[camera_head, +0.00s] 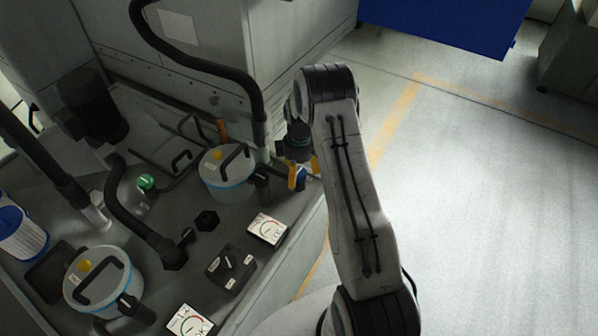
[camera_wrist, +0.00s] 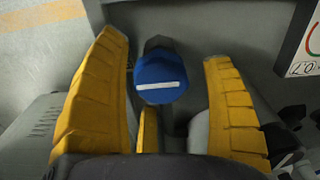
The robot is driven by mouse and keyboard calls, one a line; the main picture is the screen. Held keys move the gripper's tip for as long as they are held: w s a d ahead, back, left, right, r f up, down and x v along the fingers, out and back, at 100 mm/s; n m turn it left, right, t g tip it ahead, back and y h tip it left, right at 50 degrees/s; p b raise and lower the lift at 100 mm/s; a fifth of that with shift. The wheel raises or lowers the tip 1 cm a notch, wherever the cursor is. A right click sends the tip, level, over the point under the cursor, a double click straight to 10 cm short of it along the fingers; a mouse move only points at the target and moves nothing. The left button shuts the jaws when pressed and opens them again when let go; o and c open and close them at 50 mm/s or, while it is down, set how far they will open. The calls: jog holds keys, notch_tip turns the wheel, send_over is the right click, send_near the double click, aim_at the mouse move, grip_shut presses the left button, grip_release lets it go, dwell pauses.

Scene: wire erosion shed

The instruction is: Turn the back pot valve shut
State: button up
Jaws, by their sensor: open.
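The back pot (camera_head: 228,172) is a clear round pot with a black handle on its lid, standing on the bench left of my gripper (camera_head: 303,173). A blue valve knob (camera_wrist: 161,80) with a white line across its face shows in the wrist view, between the yellow fingers of my gripper (camera_wrist: 164,48). The white line lies nearly level in that view. The fingers are open, with gaps on both sides of the knob. In the head view a little blue (camera_head: 301,184) shows between the fingers; the arm and fingers hide the rest of the valve.
A gauge card (camera_head: 267,229) lies close by on the bench, with a black switch box (camera_head: 231,268) and another gauge (camera_head: 190,322) nearer. A second pot (camera_head: 103,280) stands at lower left. A black hose (camera_head: 222,75) arches behind. Open floor (camera_head: 480,200) lies right.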

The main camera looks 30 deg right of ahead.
jog(key=shift+f, duration=0.1)
jog(key=c, duration=1.2)
